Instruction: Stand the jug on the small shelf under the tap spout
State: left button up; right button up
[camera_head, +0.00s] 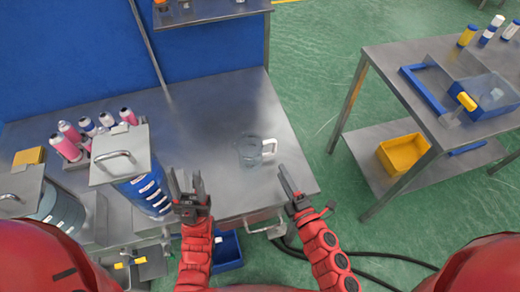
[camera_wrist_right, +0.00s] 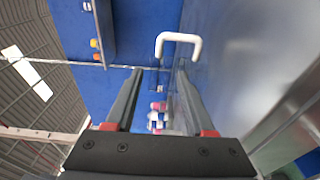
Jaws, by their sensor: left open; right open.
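The clear jug (camera_head: 250,151) stands on the metal bench, its pale handle on the right side. A white U-shaped handle (camera_wrist_right: 178,42), which looks like the jug's, shows beyond the fingertips in the right wrist view. My left gripper (camera_head: 187,184) is open and empty, left of the jug and nearer to me. My right gripper (camera_head: 288,184) is open and empty, right of the jug and nearer to me; its two fingers also show in the right wrist view (camera_wrist_right: 158,72). I cannot clearly make out the tap spout or the small shelf.
A blue drum with a metal lid (camera_head: 119,160) stands left of my left gripper, and another lidded drum (camera_head: 24,192) is farther left. Pink and white cans (camera_head: 70,139) stand behind. The bench (camera_head: 215,110) is clear around the jug. A side table (camera_head: 420,110) stands right.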

aim_at(258, 152)
jog(key=p+x, duration=0.1)
jog(key=x, duration=1.5)
jog(key=shift+w, duration=0.25)
jog(key=shift+c, duration=0.7)
grip_shut()
jog(key=shift+f, duration=0.1)
